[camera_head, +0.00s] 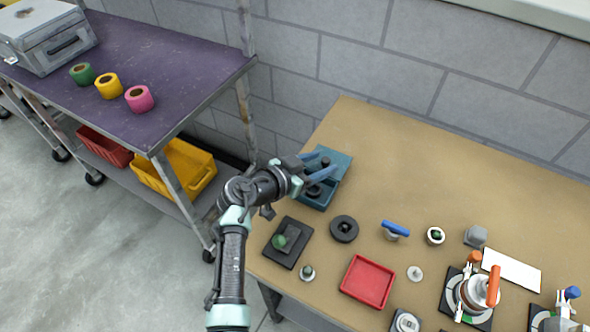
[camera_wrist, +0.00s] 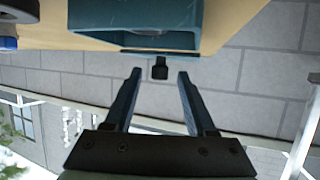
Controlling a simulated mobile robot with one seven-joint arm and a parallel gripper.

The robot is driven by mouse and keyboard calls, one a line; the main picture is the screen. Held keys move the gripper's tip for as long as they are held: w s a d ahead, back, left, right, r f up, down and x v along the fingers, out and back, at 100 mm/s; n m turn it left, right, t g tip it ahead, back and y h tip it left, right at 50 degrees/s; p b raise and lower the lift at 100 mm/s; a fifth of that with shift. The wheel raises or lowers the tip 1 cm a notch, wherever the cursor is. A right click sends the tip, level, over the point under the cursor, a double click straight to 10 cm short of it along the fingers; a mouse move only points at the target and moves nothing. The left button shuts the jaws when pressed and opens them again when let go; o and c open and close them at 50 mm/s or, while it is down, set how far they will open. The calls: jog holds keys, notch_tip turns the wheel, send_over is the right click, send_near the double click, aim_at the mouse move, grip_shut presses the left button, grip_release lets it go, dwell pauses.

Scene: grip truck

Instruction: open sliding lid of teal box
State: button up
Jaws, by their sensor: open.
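The teal box (camera_head: 318,204) stands at the back left corner of the tan workbench, partly hidden by my gripper. Its lid (camera_head: 341,158) lies towards the wall side, and a darker recess shows on the near side. In the wrist view the box (camera_wrist: 190,28) is at the top, with a hollow inside showing. A small black knob (camera_wrist: 160,70) stands out by its edge. My gripper (camera_head: 331,162) is open over the box. In the wrist view its fingertips (camera_wrist: 159,73) are on either side of the knob, with gaps visible on both sides.
A black tray with a green knob (camera_head: 288,242), a black disc (camera_head: 344,229) and a red tray (camera_head: 368,281) lie near the box. Several small parts fill the front right. The bench (camera_head: 420,160) is clear at the back. A grey block wall stands behind.

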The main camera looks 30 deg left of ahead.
jog(key=v, duration=1)
jog(key=shift+s, duration=0.2)
jog(key=w+d+r+t+y+p, duration=0.1)
jog(key=w+d+r+t, duration=0.15)
jog(key=r, duration=0.75)
jog(key=w+d+r+t+y+p, duration=0.1)
jog(key=w+d+r+p, duration=0.15)
jog(key=r, duration=0.85)
jog(key=w+d+r+t+y+p, duration=0.1)
jog(key=w+d+r+t+y, duration=0.15)
jog(key=r, duration=0.75)
jog(key=s+d+r+n+t+p, duration=0.1)
jog(key=s+d+r+t, duration=0.2)
jog(key=r, duration=0.7)
jog(key=s+d+r+n+t+p, duration=0.1)
jog(key=s+d+r+t, duration=0.2)
jog(key=r, duration=0.8)
jog(key=s+d+r+n+t+p, duration=0.1)
jog(key=s+d+r+n+t, duration=0.1)
jog(key=s+d+r, duration=0.4)
jog(key=s+r, duration=0.4)
jog(key=shift+d+r+t, duration=0.15)
jog(key=shift+d+t, duration=0.15)
jog(key=shift+t, duration=0.1)
